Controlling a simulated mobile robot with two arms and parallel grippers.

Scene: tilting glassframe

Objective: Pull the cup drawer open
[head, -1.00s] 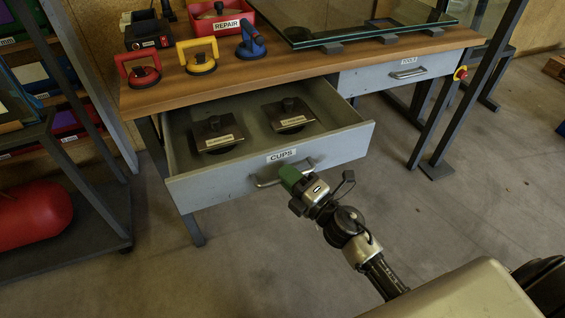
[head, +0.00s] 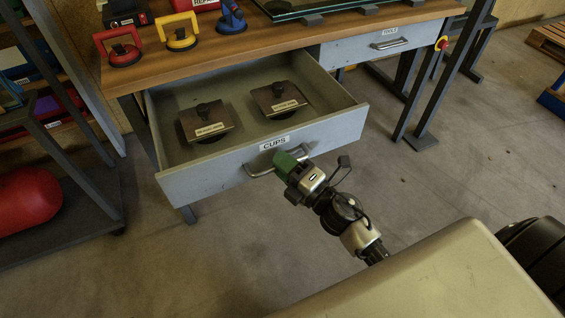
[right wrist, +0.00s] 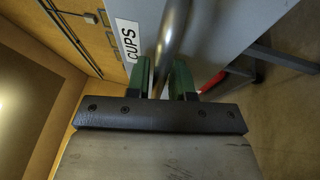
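The cup drawer (head: 209,182), grey with a CUPS label, stands open below the bench top. Two square brown pads with black knobs lie in it, a left one (head: 222,116) and a right one (head: 290,95). My right gripper (head: 281,160), with green fingers, is at the drawer's metal handle (head: 259,171). In the right wrist view, the green fingers (right wrist: 164,82) are on both sides of the handle bar (right wrist: 172,36) and appear shut on it. The CUPS label (right wrist: 128,40) shows beside them. My left gripper is not in view.
The wooden bench (head: 265,45) carries red, yellow and blue suction lifters and a glass pane. A closed TOOLS drawer (head: 350,50) is at the right. A rack with a red cylinder (head: 27,198) stands at the left. The floor before the drawer is clear.

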